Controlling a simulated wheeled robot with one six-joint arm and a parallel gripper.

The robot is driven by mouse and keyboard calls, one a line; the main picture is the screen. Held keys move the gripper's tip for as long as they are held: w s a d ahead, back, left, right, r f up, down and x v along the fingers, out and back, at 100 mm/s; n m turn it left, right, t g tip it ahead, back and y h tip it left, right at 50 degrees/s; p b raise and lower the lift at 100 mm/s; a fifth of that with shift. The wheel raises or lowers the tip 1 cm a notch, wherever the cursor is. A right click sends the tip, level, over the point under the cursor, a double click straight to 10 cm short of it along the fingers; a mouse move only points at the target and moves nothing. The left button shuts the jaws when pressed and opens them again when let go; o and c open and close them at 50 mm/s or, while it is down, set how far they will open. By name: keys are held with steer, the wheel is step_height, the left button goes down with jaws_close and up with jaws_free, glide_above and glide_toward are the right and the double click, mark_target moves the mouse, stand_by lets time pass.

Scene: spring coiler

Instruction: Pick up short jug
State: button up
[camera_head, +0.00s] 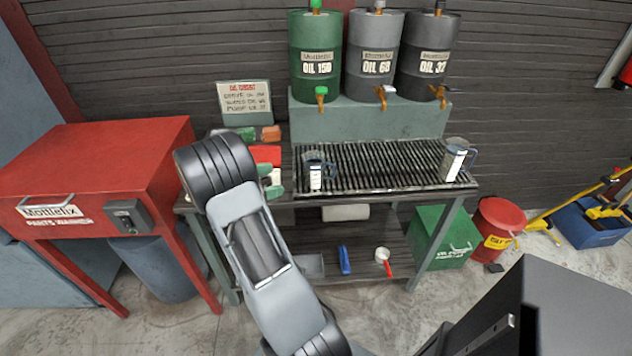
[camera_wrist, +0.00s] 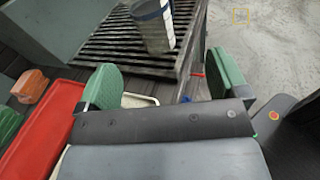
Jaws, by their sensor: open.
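The short jug (camera_head: 317,174), with a dark blue rim and handle and a white label, stands upright on the left end of the slatted drain grate. A taller-looking jug (camera_head: 454,161) stands at the grate's right end. My gripper (camera_head: 270,181) is open and empty, left of the short jug and apart from it. In the wrist view its green fingers (camera_wrist: 164,66) are spread wide, with the jug beyond them.
The grate (camera_head: 385,166) has clear room between the jugs. Oil drums (camera_head: 374,62) with taps stand behind it. A red item (camera_wrist: 46,124) and an orange block (camera_wrist: 30,86) lie left of my gripper. A red parts washer (camera_head: 100,160) stands left of the bench.

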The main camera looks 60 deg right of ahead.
mark_target(306, 169)
steer(key=shift+n+h, duration=0.4)
steer(key=shift+h, duration=0.1)
steer(key=x, duration=0.5)
steer(key=w+f+x, duration=0.1)
steer(key=x, duration=0.2)
steer(key=shift+s+d, duration=0.2)
steer(key=shift+d, duration=0.4)
steer(key=shift+x, duration=3.1)
steer(key=shift+c, duration=0.4)
steer(key=c, duration=1)
steer(key=shift+r, duration=0.1)
